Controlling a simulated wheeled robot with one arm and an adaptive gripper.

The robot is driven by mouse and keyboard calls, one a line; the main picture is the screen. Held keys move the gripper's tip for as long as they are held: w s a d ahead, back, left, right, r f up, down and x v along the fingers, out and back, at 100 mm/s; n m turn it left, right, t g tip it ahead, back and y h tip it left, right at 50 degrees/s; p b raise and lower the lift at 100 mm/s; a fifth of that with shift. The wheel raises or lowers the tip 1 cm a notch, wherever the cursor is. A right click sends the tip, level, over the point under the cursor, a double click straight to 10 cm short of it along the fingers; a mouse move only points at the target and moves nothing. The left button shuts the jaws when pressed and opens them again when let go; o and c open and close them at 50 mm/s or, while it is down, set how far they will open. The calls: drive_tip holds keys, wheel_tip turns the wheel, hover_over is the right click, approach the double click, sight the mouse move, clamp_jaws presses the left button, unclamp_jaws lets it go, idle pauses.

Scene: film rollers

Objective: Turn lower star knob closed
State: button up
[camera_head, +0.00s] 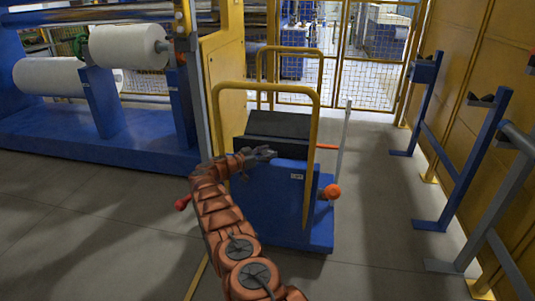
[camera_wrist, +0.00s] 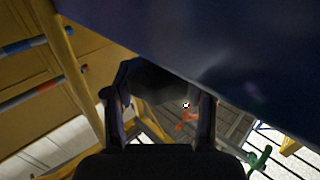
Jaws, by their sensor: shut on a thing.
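A dark, lobed knob (camera_wrist: 158,82) sits between the two fingers of my gripper (camera_wrist: 160,98) in the wrist view, against the edge of a blue surface (camera_wrist: 230,45). My gripper is shut on it. The knob's marking and how far it is turned cannot be made out. In the head view, my gripper (camera_head: 263,153) is at the top left part of a blue machine stand (camera_head: 270,200), just below a black sloped block (camera_head: 277,130). The knob is not clearly visible in the head view.
A yellow tubular frame (camera_head: 316,130) arches over the stand close to my arm. An orange ball (camera_head: 332,191) is on the stand's right. Large white rolls (camera_head: 125,46) are at the left. Blue posts (camera_head: 478,140) stand along the right wall, with open floor (camera_head: 385,200) between.

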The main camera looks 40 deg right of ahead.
drive_tip(key=shift+r, duration=0.15)
drive_tip(key=o, duration=1.2)
drive_tip(key=shift+c, duration=0.2)
drive_tip(key=shift+a, duration=0.1)
drive_tip(key=w+a, duration=0.2)
drive_tip(key=a, duration=0.9)
drive_tip(key=shift+w+a, duration=0.15)
drive_tip(key=shift+a, duration=0.15)
